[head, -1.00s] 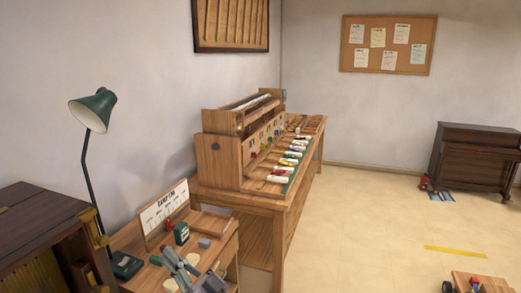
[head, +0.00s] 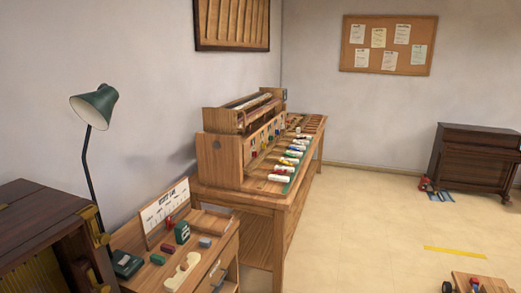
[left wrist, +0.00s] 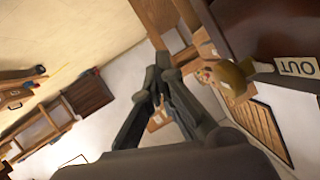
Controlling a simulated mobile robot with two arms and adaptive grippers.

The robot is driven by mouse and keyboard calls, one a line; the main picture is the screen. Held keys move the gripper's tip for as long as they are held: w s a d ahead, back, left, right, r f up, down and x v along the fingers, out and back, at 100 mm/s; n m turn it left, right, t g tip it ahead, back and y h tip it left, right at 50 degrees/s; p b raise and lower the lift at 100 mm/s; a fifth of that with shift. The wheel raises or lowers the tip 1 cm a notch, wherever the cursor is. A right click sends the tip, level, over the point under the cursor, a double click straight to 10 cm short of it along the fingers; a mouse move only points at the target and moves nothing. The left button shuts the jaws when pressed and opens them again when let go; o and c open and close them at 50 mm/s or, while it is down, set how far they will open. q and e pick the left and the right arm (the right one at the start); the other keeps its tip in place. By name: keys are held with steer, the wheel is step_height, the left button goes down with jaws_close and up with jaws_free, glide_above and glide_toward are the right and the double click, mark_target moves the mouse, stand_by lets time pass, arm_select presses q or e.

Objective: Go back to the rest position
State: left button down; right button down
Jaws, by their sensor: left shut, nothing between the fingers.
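My left gripper (left wrist: 163,78) is in the left wrist view, its dark fingers closed together with nothing between them. It is in the air, clear of the benches. In the head view I cannot clearly make it out. The small wooden table (head: 205,268) at the lower left carries a sign board (head: 165,208), a dark green block (head: 182,232), a small grey-blue block (head: 205,242) and a pale cut-out piece (head: 182,272). My right gripper shows in neither view.
A green lamp (head: 95,107) and a dark wooden cabinet (head: 35,215) are at the left. A piano (head: 475,155) stands at the right. The middle floor is open.

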arm_select(q)
steer(key=s+a+f+n+g, duration=0.15)
steer(key=s+f+g, duration=0.25)
steer(key=s+f, duration=0.55)
steer(key=s+a+f+g, duration=0.35)
steer(key=s+f, duration=0.35)
steer(key=s, duration=0.5)
steer(key=s+a+f+g, duration=0.2)
steer(key=s, duration=0.7)
steer(key=s+a+f+n+g+y, duration=0.1)
steer(key=s+a+f+g, duration=0.1)
steer(key=s, duration=0.7)
steer(key=shift+a+f+g, duration=0.25)
steer(key=shift+a+g, duration=0.4)
steer(key=shift+a, duration=0.1)
steer(key=shift+s+n, duration=0.15)
steer(key=shift+n, duration=0.1)
